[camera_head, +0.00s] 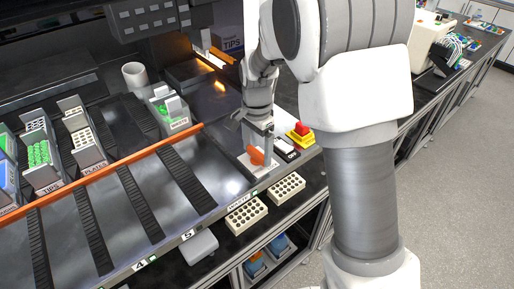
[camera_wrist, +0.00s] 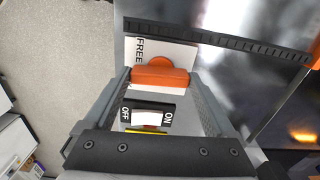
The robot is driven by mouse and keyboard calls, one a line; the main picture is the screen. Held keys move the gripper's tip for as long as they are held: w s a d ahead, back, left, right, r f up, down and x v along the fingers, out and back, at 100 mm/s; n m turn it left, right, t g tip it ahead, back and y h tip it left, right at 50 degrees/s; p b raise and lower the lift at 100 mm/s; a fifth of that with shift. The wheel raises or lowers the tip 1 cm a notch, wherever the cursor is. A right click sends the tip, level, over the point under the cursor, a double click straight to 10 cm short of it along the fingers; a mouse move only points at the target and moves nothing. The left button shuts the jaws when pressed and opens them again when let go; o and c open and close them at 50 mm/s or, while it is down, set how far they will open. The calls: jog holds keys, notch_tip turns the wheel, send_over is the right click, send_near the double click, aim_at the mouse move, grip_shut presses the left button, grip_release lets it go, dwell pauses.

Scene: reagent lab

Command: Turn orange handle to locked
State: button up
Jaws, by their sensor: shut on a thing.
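The orange handle (camera_head: 256,155) stands on a white plate (camera_head: 247,168) at the right end of the deck in the head view. In the wrist view the orange handle (camera_wrist: 160,76) lies crosswise between my fingertips, on the white plate (camera_wrist: 168,52) that reads "FREE". My gripper (camera_head: 259,135) reaches down onto the handle from above. In the wrist view my gripper (camera_wrist: 160,78) has a finger against each end of the handle. Any "locked" marking is hidden from view.
A black and white ON/OFF switch (camera_wrist: 148,115) sits close beside the handle, between my fingers. A red button on a yellow base (camera_head: 301,134) stands to the right. An orange rail (camera_head: 105,172) crosses the deck. Racks (camera_head: 246,215) lie on the shelf below.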

aim_at(257, 152)
jog(key=shift+w+r+m, duration=0.1)
jog(key=shift+m, duration=0.3)
jog(key=o, duration=1.1)
jog(key=shift+c, duration=0.2)
notch_tip(257, 152, up, 12)
